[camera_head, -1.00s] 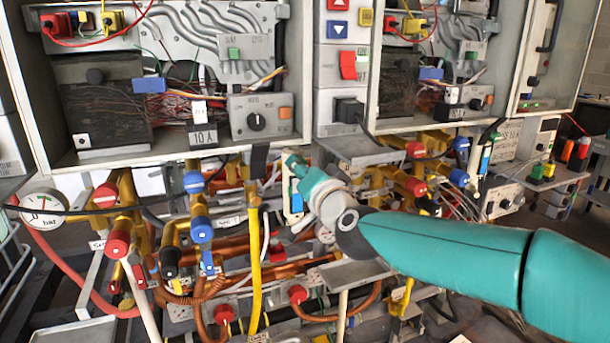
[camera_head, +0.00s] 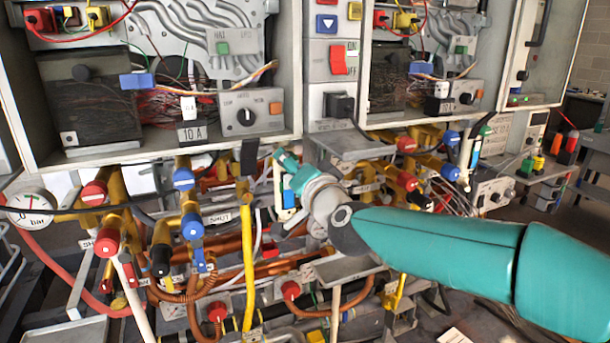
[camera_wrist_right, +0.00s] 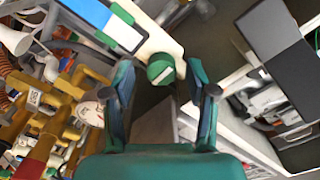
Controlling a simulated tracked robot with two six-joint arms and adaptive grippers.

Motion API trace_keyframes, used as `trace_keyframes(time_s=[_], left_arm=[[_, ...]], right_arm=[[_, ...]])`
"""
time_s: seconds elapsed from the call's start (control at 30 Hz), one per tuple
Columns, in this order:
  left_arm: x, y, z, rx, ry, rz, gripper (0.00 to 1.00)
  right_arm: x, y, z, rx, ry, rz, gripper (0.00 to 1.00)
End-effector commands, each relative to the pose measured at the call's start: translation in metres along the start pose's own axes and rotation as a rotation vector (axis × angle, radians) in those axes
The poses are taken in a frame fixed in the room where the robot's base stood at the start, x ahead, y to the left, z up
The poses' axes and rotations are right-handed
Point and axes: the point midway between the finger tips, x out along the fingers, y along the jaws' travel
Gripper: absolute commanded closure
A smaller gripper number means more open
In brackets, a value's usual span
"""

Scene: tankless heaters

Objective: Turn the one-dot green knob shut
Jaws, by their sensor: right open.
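In the right wrist view a round green knob (camera_wrist_right: 161,68) with a white bar mark sits in line with the gap between my fingers, near the fingertips. I cannot make out a dot on it. My right gripper (camera_wrist_right: 160,82) is open, one finger on each side of this gap; contact with the knob cannot be told. In the head view my right gripper (camera_head: 284,160) reaches in from the right, below the cabinets, beside a blue-and-white panel (camera_head: 289,190). The knob is not distinguishable there, probably hidden by my gripper. My left gripper is not in view.
Red and blue capped valves (camera_head: 190,226) on yellow pipes crowd the left, with a pressure gauge (camera_head: 32,208). A yellow hose (camera_head: 249,262) hangs left of my gripper. A grey ledge (camera_head: 352,147) is just right of and above it. Cabinets (camera_head: 290,100) stand above.

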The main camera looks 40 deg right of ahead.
Motion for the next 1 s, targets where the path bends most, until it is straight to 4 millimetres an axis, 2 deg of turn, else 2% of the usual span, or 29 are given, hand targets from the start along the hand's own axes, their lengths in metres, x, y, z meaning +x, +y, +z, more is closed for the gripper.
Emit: trace_keyframes(time_s=[0.17, 0.4, 0.6, 0.77, 1.0], left_arm=[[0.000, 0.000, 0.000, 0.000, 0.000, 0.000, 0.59], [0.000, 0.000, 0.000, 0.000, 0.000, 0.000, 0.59], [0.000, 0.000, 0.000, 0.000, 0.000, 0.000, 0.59], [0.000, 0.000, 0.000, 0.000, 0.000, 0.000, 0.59], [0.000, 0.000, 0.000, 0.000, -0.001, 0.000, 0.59]], right_arm=[[-0.022, -0.001, -0.001, 0.001, 0.002, -0.002, 0.43], [-0.071, -0.001, 0.000, 0.002, 0.002, -0.003, 0.43], [-0.104, 0.000, 0.000, 0.002, 0.002, -0.003, 0.43], [-0.116, 0.001, 0.000, 0.001, 0.001, -0.001, 0.43], [-0.118, 0.001, 0.001, 0.000, 0.001, 0.001, 0.43]])
